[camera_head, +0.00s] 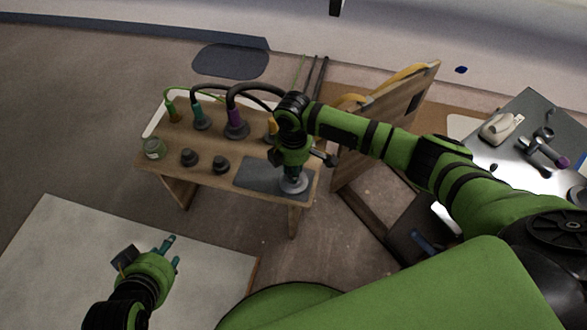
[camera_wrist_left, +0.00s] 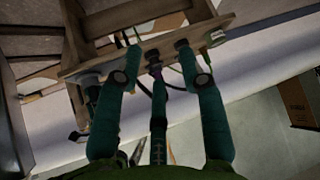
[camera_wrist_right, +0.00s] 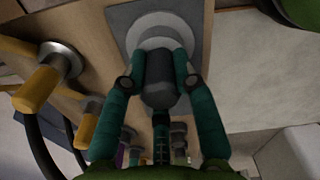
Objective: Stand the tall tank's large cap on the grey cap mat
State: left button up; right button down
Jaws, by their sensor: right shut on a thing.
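The large cap has a dark knob (camera_wrist_right: 160,80) and a wide pale grey flange (camera_wrist_right: 158,28); its flange also shows in the head view (camera_head: 293,184). My right gripper (camera_wrist_right: 160,62) is shut on the knob from above, and the cap looks upright with its flange down. The cap is over the right end of the grey cap mat (camera_head: 262,176), also visible around it in the right wrist view (camera_wrist_right: 120,20). I cannot tell whether the flange touches the mat. My left gripper (camera_head: 171,250) is open and empty, away from the bench. I cannot make out the tall tank.
The wooden bench (camera_head: 225,180) carries two small dark caps (camera_head: 189,157) (camera_head: 220,163), a green-labelled jar (camera_head: 154,149) and hoses with coloured couplings, including a purple one (camera_head: 237,125). A wooden panel (camera_head: 385,125) stands right of my right gripper. The left half of the mat is clear.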

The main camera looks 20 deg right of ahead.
jog(key=c, duration=1)
grip_release()
jog(key=shift+f, duration=0.15)
